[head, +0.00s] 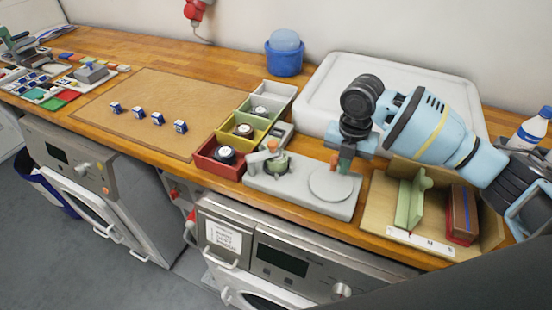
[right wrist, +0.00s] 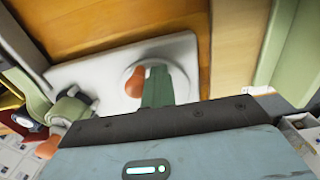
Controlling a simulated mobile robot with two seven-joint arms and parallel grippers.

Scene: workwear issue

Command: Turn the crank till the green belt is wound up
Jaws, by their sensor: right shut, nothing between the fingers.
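The winder has a light grey base (head: 297,199). On its left part a green belt (head: 280,165) sits coiled under an arm with an orange knob (head: 271,146). On its right part is a round grey crank disc (head: 330,187), with an orange handle (head: 334,160) standing at its far side. My right gripper (head: 346,160) is shut and empty, its fingers pointing down close beside the handle. In the right wrist view the fingers (right wrist: 158,88) overlap the disc just right of the handle (right wrist: 135,82); touching cannot be told. My left gripper is not in view.
Left of the winder stand red (head: 221,166), yellow (head: 246,145) and grey bins. A shallow wooden box (head: 378,205) with green and brown items is close on the right. A white tray (head: 313,90) lies behind. The brown mat (head: 165,95) has several small blue-white blocks.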

